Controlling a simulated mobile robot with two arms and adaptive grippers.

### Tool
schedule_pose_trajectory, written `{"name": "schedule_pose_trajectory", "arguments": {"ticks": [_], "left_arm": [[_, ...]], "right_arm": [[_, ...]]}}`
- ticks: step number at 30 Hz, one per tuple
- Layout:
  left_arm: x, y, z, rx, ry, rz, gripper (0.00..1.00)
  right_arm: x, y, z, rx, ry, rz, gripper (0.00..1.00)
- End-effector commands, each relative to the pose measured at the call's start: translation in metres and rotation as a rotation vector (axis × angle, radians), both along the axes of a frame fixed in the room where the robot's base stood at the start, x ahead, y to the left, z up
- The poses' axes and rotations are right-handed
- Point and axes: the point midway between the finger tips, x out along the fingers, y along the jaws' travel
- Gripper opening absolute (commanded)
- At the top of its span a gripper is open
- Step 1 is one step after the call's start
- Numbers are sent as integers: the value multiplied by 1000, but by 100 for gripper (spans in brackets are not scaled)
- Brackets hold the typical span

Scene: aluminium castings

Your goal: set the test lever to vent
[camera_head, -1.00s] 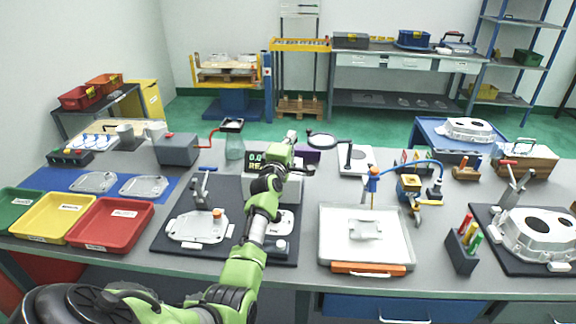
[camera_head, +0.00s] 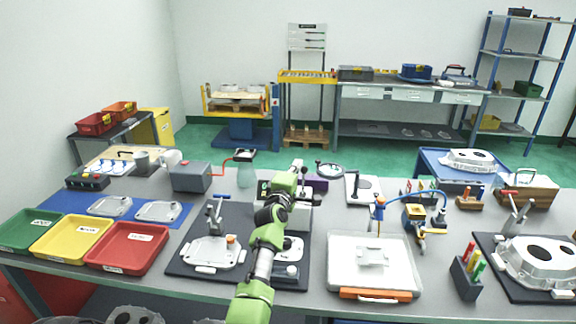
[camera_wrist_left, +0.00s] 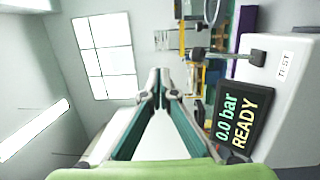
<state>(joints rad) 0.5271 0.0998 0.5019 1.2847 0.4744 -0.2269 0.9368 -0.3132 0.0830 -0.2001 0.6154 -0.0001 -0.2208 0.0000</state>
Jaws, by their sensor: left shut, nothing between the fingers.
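The grey test box (camera_wrist_left: 290,110) with its "0.0 bar READY" display (camera_wrist_left: 240,118) fills the right of the left wrist view, turned on its side. The test lever (camera_wrist_left: 225,54) is a thin rod with a dark block (camera_wrist_left: 257,57) beside the "TEST" label and a dark knob at its other end. No vent marking is readable. My left gripper (camera_wrist_left: 160,75) is shut and empty, with the lever to the right of its fingertips and a visible gap between. In the head view my left gripper (camera_head: 298,167) and forearm cover much of the test box (camera_head: 298,215). My right gripper does not show.
Left of the arm is a dark mat with a casting (camera_head: 210,252) and an upright clamp (camera_head: 215,212). A white tray (camera_head: 335,270) lies to the right. A ring magnifier (camera_head: 330,170) stands behind.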

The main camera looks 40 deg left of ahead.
Motion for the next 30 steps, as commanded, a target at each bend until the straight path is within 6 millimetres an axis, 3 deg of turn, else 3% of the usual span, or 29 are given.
{"name": "schedule_pose_trajectory", "arguments": {"ticks": [4, 12, 22, 30], "left_arm": [[-15, -6, 9, -2, -2, 1, 0], [-48, -17, 29, -1, 0, 3, 0], [-66, -24, 42, 0, 1, 2, 0], [-66, -24, 42, 0, 1, 2, 0]], "right_arm": [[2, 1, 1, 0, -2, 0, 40], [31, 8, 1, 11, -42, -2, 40], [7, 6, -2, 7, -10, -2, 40], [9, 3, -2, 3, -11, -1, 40]]}}
